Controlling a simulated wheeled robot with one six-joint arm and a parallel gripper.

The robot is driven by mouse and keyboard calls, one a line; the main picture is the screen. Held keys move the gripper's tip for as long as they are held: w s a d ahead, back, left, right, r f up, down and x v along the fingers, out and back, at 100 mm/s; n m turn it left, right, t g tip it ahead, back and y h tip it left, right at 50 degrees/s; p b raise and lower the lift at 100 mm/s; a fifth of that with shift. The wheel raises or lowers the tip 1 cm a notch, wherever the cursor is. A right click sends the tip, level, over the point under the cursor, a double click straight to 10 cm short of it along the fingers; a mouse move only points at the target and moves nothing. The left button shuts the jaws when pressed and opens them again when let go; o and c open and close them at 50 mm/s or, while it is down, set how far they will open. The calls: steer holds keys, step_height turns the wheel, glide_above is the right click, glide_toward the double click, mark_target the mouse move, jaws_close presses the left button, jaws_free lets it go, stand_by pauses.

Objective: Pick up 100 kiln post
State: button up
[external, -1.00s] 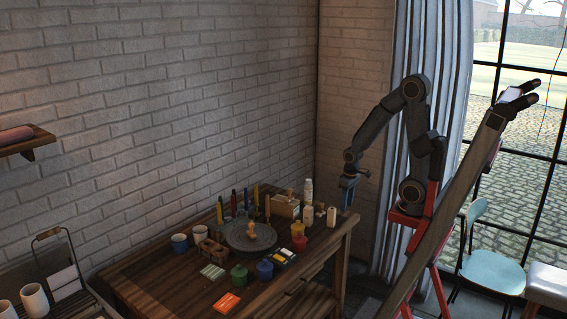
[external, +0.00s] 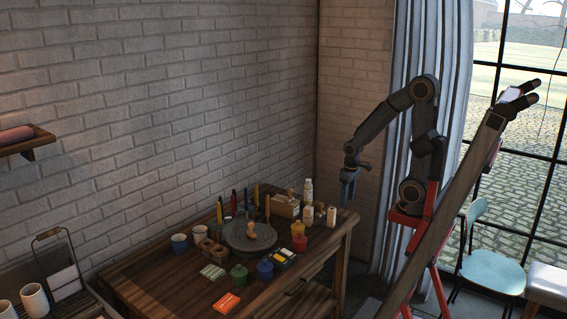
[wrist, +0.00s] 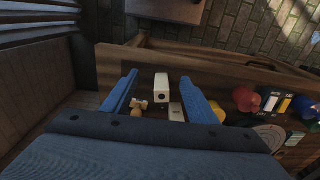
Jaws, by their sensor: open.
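Several cream kiln posts stand at the back right of the table. The outermost pale post (external: 331,217) is a small upright block, and another (external: 308,217) stands to its left. In the wrist view a white block-shaped post (wrist: 161,84) with a dark hole lies between my fingers in the picture, and a second pale post (wrist: 176,112) is just below it. I cannot read which one is marked 100. My gripper (external: 347,200) is open and empty, pointing down above the right end of the table. Its blue fingers (wrist: 159,80) show apart in the wrist view.
The wooden table (external: 150,270) has a raised rim. A white bottle (external: 308,191) and wooden box (external: 284,208) stand behind the posts. Red and yellow pots (external: 299,240) are in front, near a turntable (external: 262,242). Blue cups (external: 180,243) stand farther left.

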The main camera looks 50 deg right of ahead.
steer(key=r, duration=0.2)
steer(key=n+y+p, duration=0.2)
steer(key=n, duration=1.7)
glide_toward(308, 215)
steer(key=shift+w+d+f+g, duration=0.1)
steer(key=shift+w+f+g, duration=0.15)
steer(key=shift+f, duration=0.35)
steer(key=shift+w+d+f+g, duration=0.15)
steer(key=shift+w+f, duration=0.15)
steer(key=shift+f, duration=0.3)
steer(key=shift+a+f, duration=0.2)
steer(key=shift+f, duration=1.3)
steer(key=shift+w+a+f+p, duration=0.1)
steer(key=shift+f+p, duration=0.5)
steer(key=shift+f, duration=0.8)
steer(key=shift+w+a+f+p, duration=0.1)
steer(key=shift+f+p, duration=0.5)
steer(key=shift+f, duration=0.8)
jaws_close()
steer(key=shift+r, duration=0.1)
